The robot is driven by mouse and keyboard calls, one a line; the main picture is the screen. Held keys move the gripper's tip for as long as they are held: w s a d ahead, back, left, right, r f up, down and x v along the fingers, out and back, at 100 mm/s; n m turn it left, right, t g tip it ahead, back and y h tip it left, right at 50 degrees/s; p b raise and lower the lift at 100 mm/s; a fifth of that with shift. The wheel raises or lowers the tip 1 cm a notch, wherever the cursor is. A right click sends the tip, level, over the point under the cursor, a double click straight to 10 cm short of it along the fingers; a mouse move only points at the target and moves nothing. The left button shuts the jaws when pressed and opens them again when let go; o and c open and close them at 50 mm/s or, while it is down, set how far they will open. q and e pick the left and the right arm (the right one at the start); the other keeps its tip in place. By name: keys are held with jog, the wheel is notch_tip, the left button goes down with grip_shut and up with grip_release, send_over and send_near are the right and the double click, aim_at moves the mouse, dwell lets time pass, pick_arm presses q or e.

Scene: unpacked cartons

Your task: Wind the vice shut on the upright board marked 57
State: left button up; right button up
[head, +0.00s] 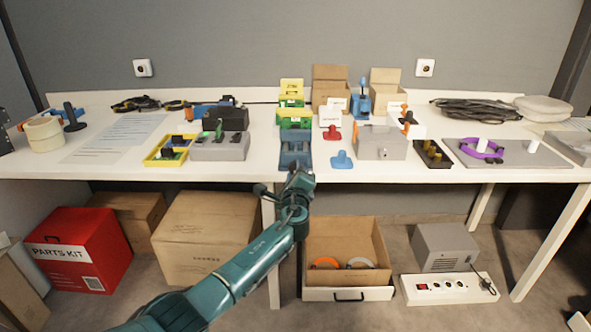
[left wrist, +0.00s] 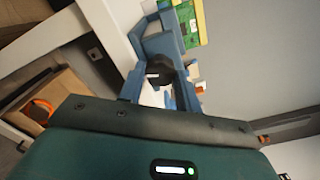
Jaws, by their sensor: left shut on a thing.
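The blue vice (head: 295,147) stands at the front edge of the white table in the head view, and its body also shows in the left wrist view (left wrist: 160,44). A green board with yellow edging (head: 294,119) stands upright just behind the vice's front part; it also shows in the left wrist view (left wrist: 190,22). No number on it is legible. My left gripper (head: 298,179) is at the near end of the vice. In the left wrist view its blue fingers (left wrist: 160,88) are shut around the dark round vice handle (left wrist: 160,70). My right gripper is not in view.
A blue stamp-like piece (head: 341,160) and a grey box (head: 381,143) stand to the right of the vice. A grey device (head: 219,146) and a yellow tray (head: 158,156) stand to the left.

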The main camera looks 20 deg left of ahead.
pick_arm(q)
jog(key=m, duration=0.1)
jog(key=m+p, duration=0.1)
jog(key=m, duration=0.1)
jog(key=shift+r+m+p, duration=0.25)
jog(key=shift+m+p, duration=0.05)
jog(key=shift+m, duration=0.1)
jog(key=shift+m+p, duration=0.4)
jog(key=shift+m, duration=0.5)
jog(key=m+p, duration=0.2)
jog(key=m, duration=0.3)
jog(key=shift+f, duration=0.15)
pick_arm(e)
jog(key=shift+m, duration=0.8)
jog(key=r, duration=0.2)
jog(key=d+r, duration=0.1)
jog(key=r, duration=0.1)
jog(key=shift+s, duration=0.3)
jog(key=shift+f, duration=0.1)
pick_arm(q)
jog(key=o, duration=0.8)
jog(key=shift+c, duration=0.2)
jog(key=shift+o, duration=1)
jog(key=shift+f, duration=0.1)
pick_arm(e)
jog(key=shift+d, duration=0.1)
